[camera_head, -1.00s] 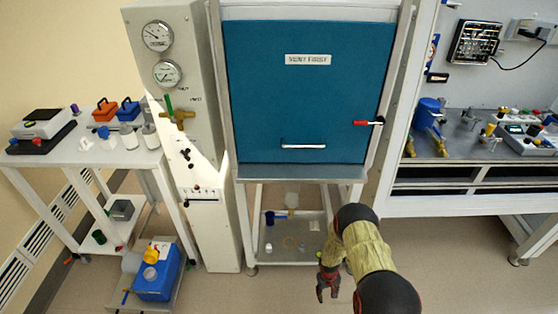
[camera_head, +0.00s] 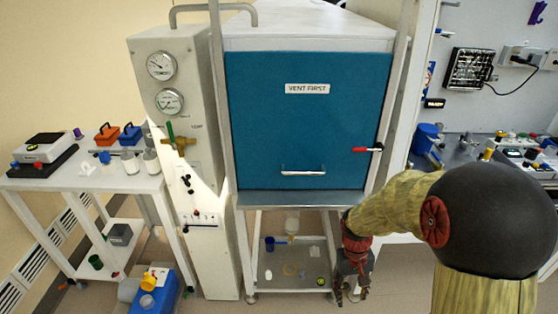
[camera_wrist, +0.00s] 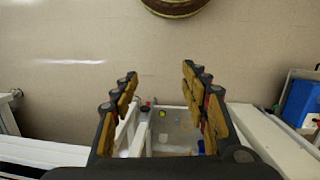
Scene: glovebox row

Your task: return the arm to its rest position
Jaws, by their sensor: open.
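My arm crosses the lower right of the head view, with its large dark joint close to the camera. My gripper (camera_head: 352,291) hangs low, in front of the right side of the lower shelf under the blue-doored box. In the wrist view my gripper (camera_wrist: 160,95) has its fingers spread wide apart, with nothing between them but floor and the shelf beyond. It is open and empty. The fingertips in the head view are small and partly dark against the stand.
The box's blue door (camera_head: 300,125), marked "VENT FIRST", is shut. A gauge panel (camera_head: 180,110) stands left of it. A workbench (camera_head: 452,152) is at right. Small items lie on the lower shelf (camera_head: 280,277).

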